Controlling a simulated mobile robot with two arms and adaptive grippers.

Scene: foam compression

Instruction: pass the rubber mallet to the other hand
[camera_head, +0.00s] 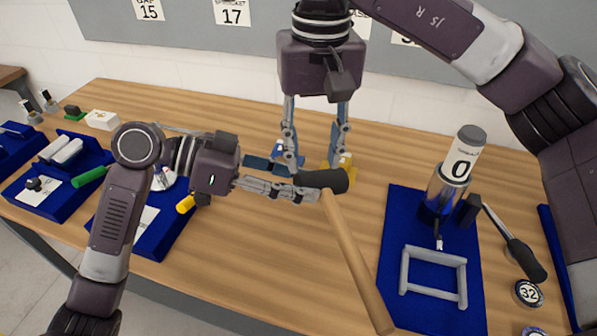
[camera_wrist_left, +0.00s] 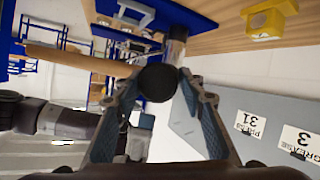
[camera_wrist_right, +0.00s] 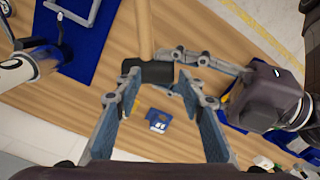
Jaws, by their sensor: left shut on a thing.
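The rubber mallet has a black head (camera_head: 322,180) and a long wooden handle (camera_head: 355,260) that slants down to the right. My left gripper (camera_head: 308,191) is shut on the head and holds it above the table. In the left wrist view the round black head end (camera_wrist_left: 158,82) sits between the fingers, with the handle (camera_wrist_left: 80,60) reaching left. My right gripper (camera_head: 316,160) points down from above, its fingers apart and empty, just behind the head. In the right wrist view the head (camera_wrist_right: 150,74) lies at the far side of the open fingers (camera_wrist_right: 160,93).
Blue trays (camera_head: 60,205) with small parts stand at the left. A yellow block (camera_head: 346,162) is behind my right gripper.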

